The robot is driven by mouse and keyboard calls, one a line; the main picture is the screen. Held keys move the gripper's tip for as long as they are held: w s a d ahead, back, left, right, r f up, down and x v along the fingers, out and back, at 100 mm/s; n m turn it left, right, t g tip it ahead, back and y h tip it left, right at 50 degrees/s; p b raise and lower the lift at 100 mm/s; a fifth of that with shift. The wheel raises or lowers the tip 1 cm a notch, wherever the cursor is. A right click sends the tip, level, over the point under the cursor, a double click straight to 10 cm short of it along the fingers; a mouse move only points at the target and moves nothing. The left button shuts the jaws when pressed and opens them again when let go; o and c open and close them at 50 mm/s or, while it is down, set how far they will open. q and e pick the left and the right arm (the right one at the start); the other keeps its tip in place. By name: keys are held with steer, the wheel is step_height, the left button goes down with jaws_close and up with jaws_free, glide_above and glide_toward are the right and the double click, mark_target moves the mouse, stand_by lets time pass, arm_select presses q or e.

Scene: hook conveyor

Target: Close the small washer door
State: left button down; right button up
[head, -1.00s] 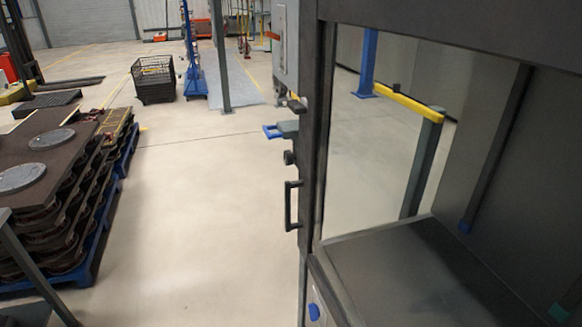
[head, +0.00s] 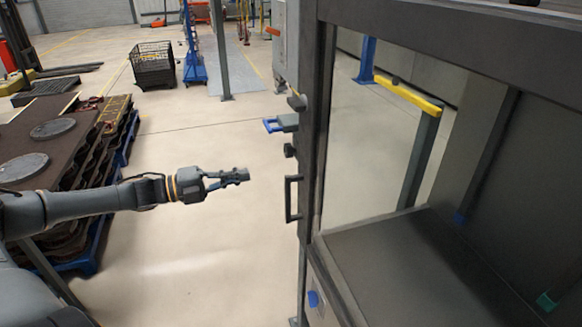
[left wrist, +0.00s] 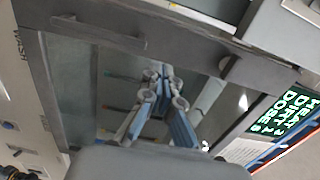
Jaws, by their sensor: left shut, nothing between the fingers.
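The washer's dark framed front (head: 312,110) stands at the right in the head view, with a large window area beside its left post. A black bar handle (head: 289,199) sits on the left side of this post. The frames do not clearly show how far the small door is open. My left gripper (head: 246,175) is shut and empty, left of the handle and apart from it. In the left wrist view its fingers (left wrist: 166,75) come together in front of a dark-framed glass panel (left wrist: 90,85). My right gripper is not in view.
A dark flat surface (head: 420,262) lies inside the machine at the lower right. Stacked dark trays on a blue pallet (head: 88,262) stand at the left. A blue-ended bracket (head: 280,124) juts out above the handle. Open floor lies between the pallet and the washer.

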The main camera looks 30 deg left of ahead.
mark_target(302, 164)
arm_select(q)
steer(key=b+x, duration=0.3)
steer(key=x, duration=0.9)
steer(key=shift+a+r, duration=0.1)
steer(key=shift+x, duration=0.75)
steer(key=shift+f, duration=0.25)
steer(key=shift+w, duration=0.1)
